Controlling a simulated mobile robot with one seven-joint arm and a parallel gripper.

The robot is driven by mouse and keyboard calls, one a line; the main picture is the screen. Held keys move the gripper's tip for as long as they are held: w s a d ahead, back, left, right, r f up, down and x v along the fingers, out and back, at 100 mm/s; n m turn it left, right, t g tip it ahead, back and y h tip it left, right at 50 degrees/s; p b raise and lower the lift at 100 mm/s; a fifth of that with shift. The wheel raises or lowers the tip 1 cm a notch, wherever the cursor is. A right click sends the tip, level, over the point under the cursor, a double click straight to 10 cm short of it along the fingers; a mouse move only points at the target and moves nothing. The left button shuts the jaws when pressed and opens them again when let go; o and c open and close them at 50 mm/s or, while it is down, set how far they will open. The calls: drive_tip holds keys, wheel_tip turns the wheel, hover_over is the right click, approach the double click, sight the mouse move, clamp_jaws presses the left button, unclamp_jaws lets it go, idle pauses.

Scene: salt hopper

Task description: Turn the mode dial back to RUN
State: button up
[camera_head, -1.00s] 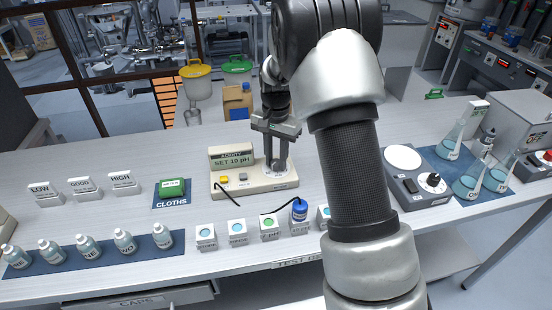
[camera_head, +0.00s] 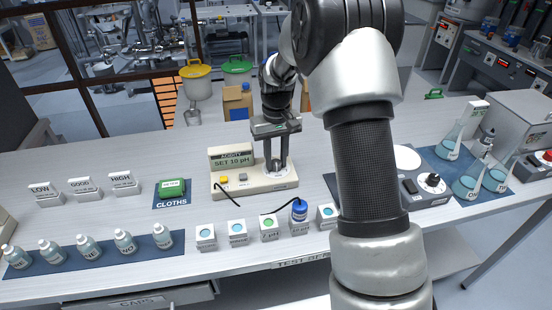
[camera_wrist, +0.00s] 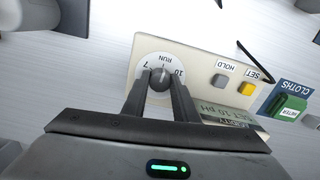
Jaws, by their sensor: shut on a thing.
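The acidity meter (camera_head: 240,184) is a cream box on the bench, with a screen (camera_head: 232,161) reading "SET 10 pH". Its mode dial is a grey knob (camera_wrist: 160,78) on a white round plate (camera_wrist: 151,64) marked 7, RUN and 10 in the wrist view. The pointer's exact heading is hard to make out. My gripper (camera_head: 276,166) reaches down onto the dial at the meter's right end. In the wrist view its two fingers (camera_wrist: 160,88) are shut on the knob, one on each side, and hide part of it and the plate.
A yellow SET button (camera_wrist: 247,87) and grey HOLD button (camera_wrist: 220,80) sit beside the dial. Small labelled cups (camera_head: 238,234) and a blue-capped probe (camera_head: 299,212) stand in front. A green cloth pad (camera_head: 172,188) lies left; a stirrer (camera_head: 420,190) stands right.

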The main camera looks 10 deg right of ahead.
sight(276, 162)
drive_tip(key=shift+n, duration=0.5)
drive_tip(key=o, duration=1.1)
drive_tip(key=shift+c, duration=0.2)
drive_tip(key=shift+r, duration=0.1)
wheel_tip(276, 162, up, 17)
drive_tip(key=p, duration=0.1)
drive_tip(key=shift+r, duration=0.15)
